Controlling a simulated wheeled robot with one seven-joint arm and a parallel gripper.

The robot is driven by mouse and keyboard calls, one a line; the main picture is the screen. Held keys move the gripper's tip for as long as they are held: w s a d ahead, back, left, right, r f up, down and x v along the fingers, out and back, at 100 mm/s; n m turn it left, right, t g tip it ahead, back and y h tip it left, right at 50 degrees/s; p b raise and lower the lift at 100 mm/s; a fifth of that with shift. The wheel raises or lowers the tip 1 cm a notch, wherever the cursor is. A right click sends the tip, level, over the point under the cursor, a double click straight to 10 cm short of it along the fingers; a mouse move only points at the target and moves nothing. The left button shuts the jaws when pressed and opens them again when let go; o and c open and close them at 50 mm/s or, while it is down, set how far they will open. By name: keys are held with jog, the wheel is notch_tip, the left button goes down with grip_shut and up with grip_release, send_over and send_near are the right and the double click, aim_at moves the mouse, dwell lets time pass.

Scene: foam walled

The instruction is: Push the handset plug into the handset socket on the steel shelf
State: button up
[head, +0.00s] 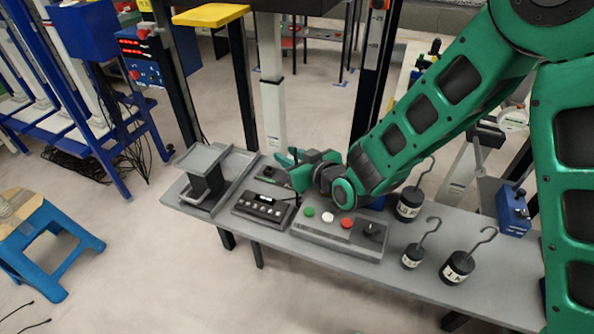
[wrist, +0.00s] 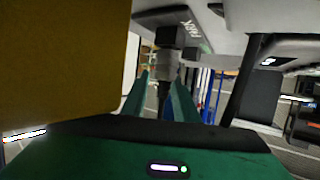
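The grey steel shelf (head: 410,262) runs across the middle of the head view. My gripper (head: 290,164) is low over its back edge, pointing left. In the wrist view its two green fingers (wrist: 162,84) stand apart, one on each side of a grey cylinder with a black block end. This looks like the handset plug (wrist: 167,66), and the fingers seem to touch its sides. The plug is too small to make out in the head view. I cannot tell which part is the handset socket; a small dark box (head: 267,175) lies on the shelf just left of my gripper.
A black button box (head: 262,208) lies in front of my gripper. A grey control panel (head: 330,238) with coloured buttons is right of it. A grey-topped stand (head: 203,162) fills the left end. Several hooked black weights (head: 458,268) stand at right. A yellow surface (wrist: 60,60) blocks the wrist view's left.

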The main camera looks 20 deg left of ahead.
jog(key=shift+a, duration=0.1)
grip_shut()
dwell(0.3)
jog(key=shift+r, duration=0.45)
jog(key=s+a+r, duration=0.6)
jog(key=a+r, duration=0.3)
jog(key=r, duration=0.1)
jog(key=w+f, duration=0.2)
jog(key=w, duration=0.4)
jog(key=shift+w+d+f, duration=0.2)
jog(key=shift+w+d, duration=0.15)
jog(key=shift+d, duration=0.1)
